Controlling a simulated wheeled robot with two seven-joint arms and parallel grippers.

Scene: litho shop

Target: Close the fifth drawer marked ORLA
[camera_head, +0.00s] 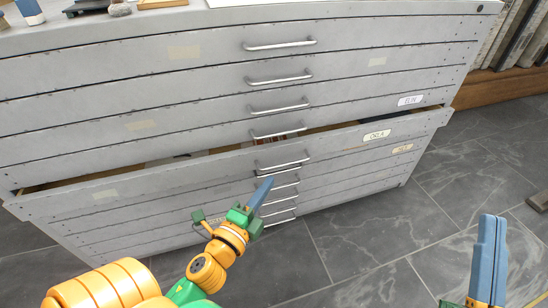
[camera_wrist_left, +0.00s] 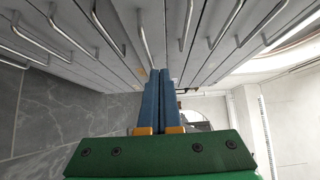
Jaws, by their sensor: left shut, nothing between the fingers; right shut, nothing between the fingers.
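A grey flat-file cabinet (camera_head: 200,93) with several wide, shallow drawers fills the head view. The drawer labelled ORLA (camera_head: 375,136) is pulled partly out, with a dark gap along its top. Its bar handle (camera_head: 282,163) is at the middle of its front. My left gripper (camera_head: 266,183) is shut and empty, its blue fingers just below and in front of that handle; I cannot tell whether they touch. In the left wrist view the shut fingers (camera_wrist_left: 160,85) point along the drawer fronts. My right gripper (camera_head: 491,225) is shut and empty, over the floor at right.
The drawer above bears another label (camera_head: 410,100) and looks closed, as do the lower drawers. Small items, including a blue one (camera_head: 28,9), stand on the cabinet top. A wooden rack (camera_head: 500,87) stands at right. Grey tiled floor (camera_head: 375,235) is clear in front.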

